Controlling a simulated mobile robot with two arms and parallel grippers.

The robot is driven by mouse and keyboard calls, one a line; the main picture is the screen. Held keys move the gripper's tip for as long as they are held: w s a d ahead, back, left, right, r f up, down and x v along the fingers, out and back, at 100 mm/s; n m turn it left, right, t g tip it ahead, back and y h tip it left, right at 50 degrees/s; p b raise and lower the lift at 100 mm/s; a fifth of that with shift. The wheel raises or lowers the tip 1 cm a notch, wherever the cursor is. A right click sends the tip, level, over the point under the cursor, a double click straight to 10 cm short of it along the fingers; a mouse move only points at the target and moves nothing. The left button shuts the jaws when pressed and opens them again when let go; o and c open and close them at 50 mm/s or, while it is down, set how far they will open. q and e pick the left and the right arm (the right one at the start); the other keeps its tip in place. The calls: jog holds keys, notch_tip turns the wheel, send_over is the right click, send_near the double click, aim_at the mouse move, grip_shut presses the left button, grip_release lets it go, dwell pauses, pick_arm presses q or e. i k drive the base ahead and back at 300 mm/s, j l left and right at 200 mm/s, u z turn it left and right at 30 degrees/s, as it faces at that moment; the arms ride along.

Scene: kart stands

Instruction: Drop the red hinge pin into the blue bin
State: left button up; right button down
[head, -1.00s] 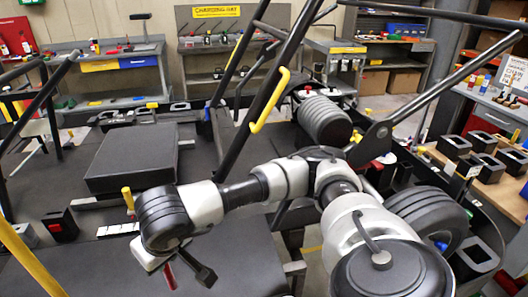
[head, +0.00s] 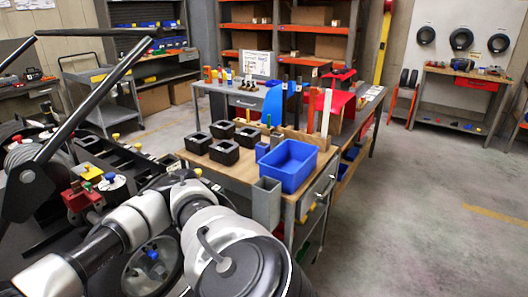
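The blue bin (head: 287,181) is an open-topped box on the wooden top of a workbench, right of the middle in the head view. It looks empty where I can see inside. The red hinge pin is not visible now. My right arm comes in from the bottom and reaches to the lower left, well short of the bin. Its gripper is outside the picture. My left gripper is not in view either.
The workbench (head: 237,172) also carries several black open boxes (head: 225,151). A grey open holder (head: 266,203) stands at its front, beside the bin. A kart frame (head: 95,95) with bars fills the left. Open floor (head: 430,200) lies to the right.

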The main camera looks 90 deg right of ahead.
aim_at(290, 165)
jog(key=z, duration=2.95)
jog(key=u, duration=0.55)
jog(key=i+l+u, duration=0.1)
jog(key=l+u, duration=0.7)
jog(key=l, duration=0.15)
jog(key=l+u, duration=0.4)
jog(key=i+l, duration=0.1)
jog(key=l, duration=0.3)
jog(key=i+l, duration=0.1)
jog(key=l, duration=0.3)
jog(key=i+l+u, duration=0.1)
jog(key=l, duration=0.35)
